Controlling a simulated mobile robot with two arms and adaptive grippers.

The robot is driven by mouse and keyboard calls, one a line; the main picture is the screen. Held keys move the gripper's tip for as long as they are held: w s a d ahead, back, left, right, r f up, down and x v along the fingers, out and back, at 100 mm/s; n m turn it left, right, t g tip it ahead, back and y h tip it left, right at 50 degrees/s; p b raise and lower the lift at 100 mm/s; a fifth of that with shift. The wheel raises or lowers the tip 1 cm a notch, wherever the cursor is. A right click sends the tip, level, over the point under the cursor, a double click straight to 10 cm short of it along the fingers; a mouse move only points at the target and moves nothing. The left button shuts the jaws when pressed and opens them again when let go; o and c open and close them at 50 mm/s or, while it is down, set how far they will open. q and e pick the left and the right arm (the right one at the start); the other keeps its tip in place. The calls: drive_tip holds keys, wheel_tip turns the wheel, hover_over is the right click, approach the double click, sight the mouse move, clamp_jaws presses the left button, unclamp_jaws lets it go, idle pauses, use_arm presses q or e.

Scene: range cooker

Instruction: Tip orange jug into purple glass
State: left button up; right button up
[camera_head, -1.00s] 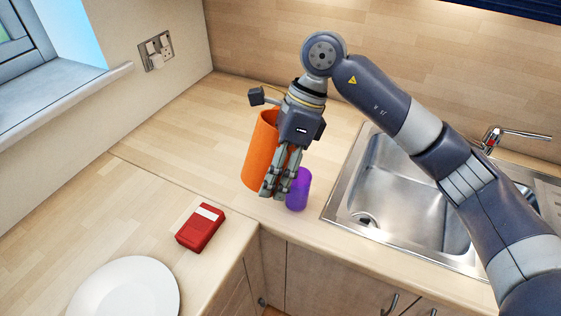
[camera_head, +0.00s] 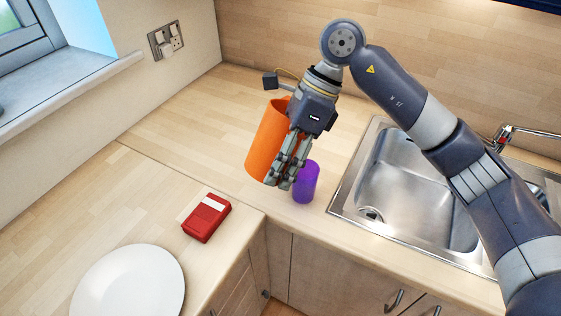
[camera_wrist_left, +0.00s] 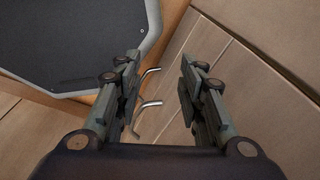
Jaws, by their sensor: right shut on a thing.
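The orange jug (camera_head: 266,142) is in the head view, left of my right gripper, tilted with its top leaning to the right. My right gripper (camera_head: 280,184) is shut on the jug's right side, and its fingers hide part of the jug. The purple glass (camera_head: 306,182) stands upright on the worktop just right of the fingertips, partly behind them. Whether jug and glass touch, and what the jug contains, I cannot see. My left gripper (camera_wrist_left: 160,95) shows only in the left wrist view, with its fingers apart and nothing between them.
A steel sink (camera_head: 408,190) with a tap (camera_head: 506,135) lies right of the glass. A red box (camera_head: 206,218) and a white plate (camera_head: 130,283) are on the front left worktop. The worktop behind the jug is clear. Cupboard handles (camera_wrist_left: 150,103) show below my left gripper.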

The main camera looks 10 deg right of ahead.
drive_tip(key=shift+r+b, duration=0.1)
drive_tip(key=shift+b, duration=0.2)
idle(0.4)
drive_tip(key=shift+a+r+y+b, duration=0.15)
drive_tip(key=shift+y+b, duration=0.15)
drive_tip(key=shift+y, duration=0.3)
drive_tip(key=shift+r+g, duration=0.2)
drive_tip(key=shift+g, duration=0.1)
drive_tip(key=shift+y+b, duration=0.4)
drive_tip(key=shift+b, duration=0.2)
drive_tip(key=shift+r+g+y+b, duration=0.2)
drive_tip(key=shift+g+y+b, duration=0.1)
drive_tip(key=shift+r, duration=0.1)
idle(0.3)
drive_tip(key=shift+y+b, duration=0.3)
drive_tip(key=shift+b, duration=0.05)
idle(0.7)
